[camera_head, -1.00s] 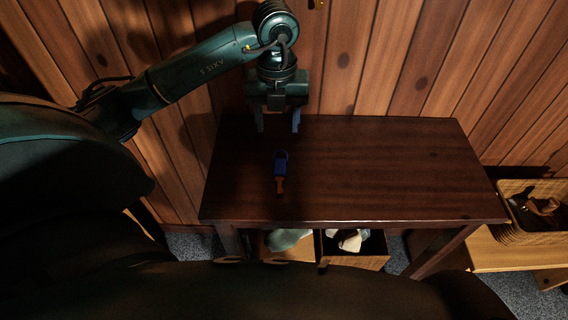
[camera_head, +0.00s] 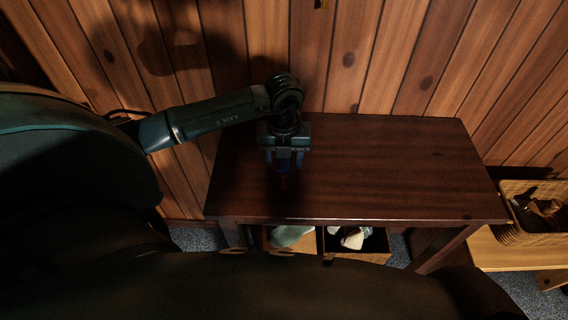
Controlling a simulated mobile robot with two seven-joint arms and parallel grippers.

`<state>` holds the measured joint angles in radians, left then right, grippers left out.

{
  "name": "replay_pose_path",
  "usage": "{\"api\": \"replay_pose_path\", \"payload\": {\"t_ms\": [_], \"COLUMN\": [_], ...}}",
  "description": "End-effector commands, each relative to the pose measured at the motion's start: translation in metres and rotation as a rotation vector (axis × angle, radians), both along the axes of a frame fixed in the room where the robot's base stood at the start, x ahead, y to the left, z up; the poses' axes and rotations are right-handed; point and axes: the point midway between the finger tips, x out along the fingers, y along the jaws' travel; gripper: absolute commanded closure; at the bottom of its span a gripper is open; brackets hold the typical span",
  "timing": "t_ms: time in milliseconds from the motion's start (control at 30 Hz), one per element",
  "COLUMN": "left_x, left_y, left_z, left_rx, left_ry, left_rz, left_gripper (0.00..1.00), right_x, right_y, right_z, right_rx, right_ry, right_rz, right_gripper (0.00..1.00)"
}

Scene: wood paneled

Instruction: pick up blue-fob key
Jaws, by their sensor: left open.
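The blue-fob key (camera_head: 284,183) lies on the dark wooden table (camera_head: 390,175), left of its middle. Only a bit of its blue fob and its orange-brown end show, in shadow; the rest is hidden by my left gripper. My left gripper (camera_head: 284,167) points down over the key with its two fingers apart, one to each side of the fob. I cannot tell whether the fingers touch the key. My right gripper is not in view.
A wood-paneled wall (camera_head: 390,60) stands right behind the table. Under the table are bins (camera_head: 372,247) with cloth-like items. A wicker basket (camera_head: 532,228) stands on a lower wooden bench at the right. The table's right part is clear.

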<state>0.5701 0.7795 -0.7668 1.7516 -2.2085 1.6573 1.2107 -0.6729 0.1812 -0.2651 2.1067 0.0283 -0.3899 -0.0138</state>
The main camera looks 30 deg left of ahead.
Motion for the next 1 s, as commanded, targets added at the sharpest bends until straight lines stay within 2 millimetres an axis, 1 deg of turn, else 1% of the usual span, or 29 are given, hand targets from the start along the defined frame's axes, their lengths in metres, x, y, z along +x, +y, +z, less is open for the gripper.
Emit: {"api": "replay_pose_path", "payload": {"t_ms": [167, 733, 767, 1000], "left_x": [0.0, 0.0002, 0.0002, 0.0006], "left_y": [0.0, 0.0002, 0.0002, 0.0004], "left_z": [-0.0002, 0.0003, 0.0004, 0.0028], "left_rx": [0.0, 0.0, 0.0, 0.0], "left_ry": [0.0, 0.0, 0.0, -0.002], "left_rz": [0.0, 0.0, 0.0, 0.0], "left_gripper": [0.47, 0.94, 0.95, 0.96], "right_x": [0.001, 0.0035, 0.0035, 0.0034], "right_y": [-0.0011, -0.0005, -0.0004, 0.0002], "right_z": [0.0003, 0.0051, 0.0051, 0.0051], "right_rx": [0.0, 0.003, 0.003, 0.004], "right_ry": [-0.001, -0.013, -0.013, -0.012], "right_rz": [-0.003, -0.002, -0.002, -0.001], "right_gripper": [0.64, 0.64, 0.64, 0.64]}}
